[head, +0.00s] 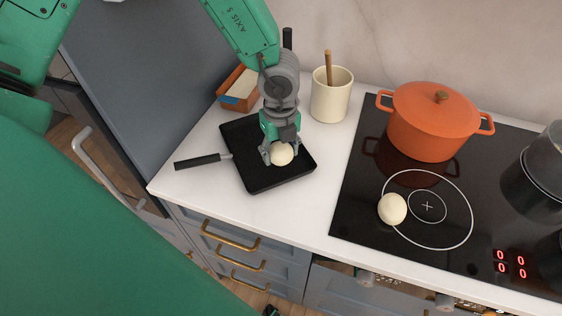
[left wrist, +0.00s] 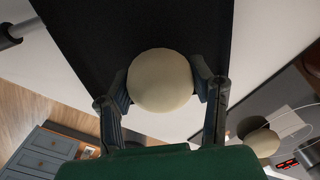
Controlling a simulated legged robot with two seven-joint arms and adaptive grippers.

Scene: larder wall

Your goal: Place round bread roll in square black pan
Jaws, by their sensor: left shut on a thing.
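The square black pan (head: 262,179) lies on the white counter left of the hob, its handle pointing left. My left gripper (head: 279,153) is over the pan and shut on a pale round bread roll (head: 283,155). In the left wrist view the roll (left wrist: 160,80) sits between the two fingers (left wrist: 163,88), with the dark pan (left wrist: 130,25) behind it. I cannot tell whether the roll touches the pan floor. A second pale round roll (head: 392,209) rests on the hob; it also shows in the left wrist view (left wrist: 262,142).
An orange lidded pot (head: 432,120) stands on the black hob (head: 360,225). A cream crock (head: 332,97) with a wooden utensil and a terracotta box (head: 238,92) stand behind the pan. Dark pots are at the right edge. Counter in front of the pan is clear.

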